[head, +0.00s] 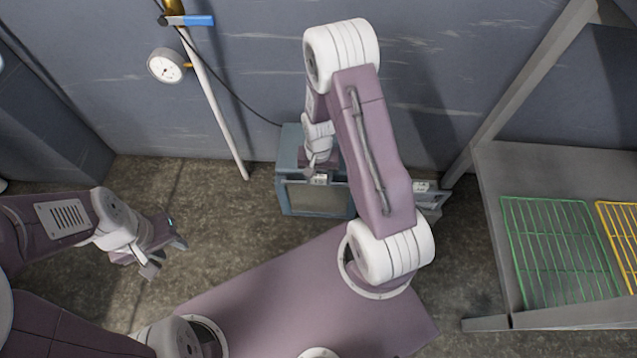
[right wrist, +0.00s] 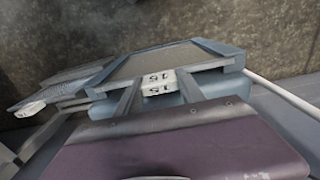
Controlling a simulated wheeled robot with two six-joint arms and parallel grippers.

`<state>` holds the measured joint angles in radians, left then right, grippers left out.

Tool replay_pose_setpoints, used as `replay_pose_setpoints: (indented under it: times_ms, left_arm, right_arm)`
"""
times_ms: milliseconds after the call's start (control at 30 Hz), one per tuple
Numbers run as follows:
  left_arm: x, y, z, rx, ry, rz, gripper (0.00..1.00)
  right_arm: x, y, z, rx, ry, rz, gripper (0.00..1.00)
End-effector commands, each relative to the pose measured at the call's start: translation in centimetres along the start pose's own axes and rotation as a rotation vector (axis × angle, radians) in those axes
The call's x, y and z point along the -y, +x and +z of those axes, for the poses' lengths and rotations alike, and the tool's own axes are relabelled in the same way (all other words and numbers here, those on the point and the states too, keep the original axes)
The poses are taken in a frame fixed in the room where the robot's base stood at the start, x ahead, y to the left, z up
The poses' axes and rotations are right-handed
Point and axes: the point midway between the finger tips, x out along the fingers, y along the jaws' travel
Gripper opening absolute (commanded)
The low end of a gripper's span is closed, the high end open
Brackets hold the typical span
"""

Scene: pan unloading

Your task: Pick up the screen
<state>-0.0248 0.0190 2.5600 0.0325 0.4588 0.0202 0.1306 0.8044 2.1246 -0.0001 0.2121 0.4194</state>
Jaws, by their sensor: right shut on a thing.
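The screen (right wrist: 165,58) is a flat grey-brown mesh panel in a blue-grey frame, with a white tag marked 15 on its near edge. In the head view it appears as the tan face (head: 315,198) of a blue-grey box-like unit on the floor by the wall. My right gripper (head: 318,178) is at its upper edge; in the right wrist view its two fingers (right wrist: 158,82) are shut on the tagged edge. My left gripper (head: 167,257) is open and empty above the floor, left of the unit.
Another grey panel with a white tag (head: 430,195) is right of the unit, partly behind my right arm. A grey table (head: 500,170) at the right bears a green rack (head: 555,250) and a yellow rack (head: 625,235). A pipe (head: 215,105) and gauge (head: 167,66) stand by the wall.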

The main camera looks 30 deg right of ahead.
Motion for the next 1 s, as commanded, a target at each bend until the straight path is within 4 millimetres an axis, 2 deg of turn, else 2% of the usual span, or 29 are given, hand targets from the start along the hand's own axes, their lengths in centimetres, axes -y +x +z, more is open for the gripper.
replay_pose_setpoints:
  times_ms: [500,1000]
  left_arm:
    - [-0.1,-7.4,-0.8,0.000,0.000,0.000,0.36]
    - [-0.3,-13.2,-1.4,0.000,0.000,0.000,0.36]
  right_arm:
    - [0.0,-12.3,-0.1,-0.003,0.000,-0.001,0.03]
    - [0.0,-23.8,-0.1,-0.003,0.000,-0.001,0.03]
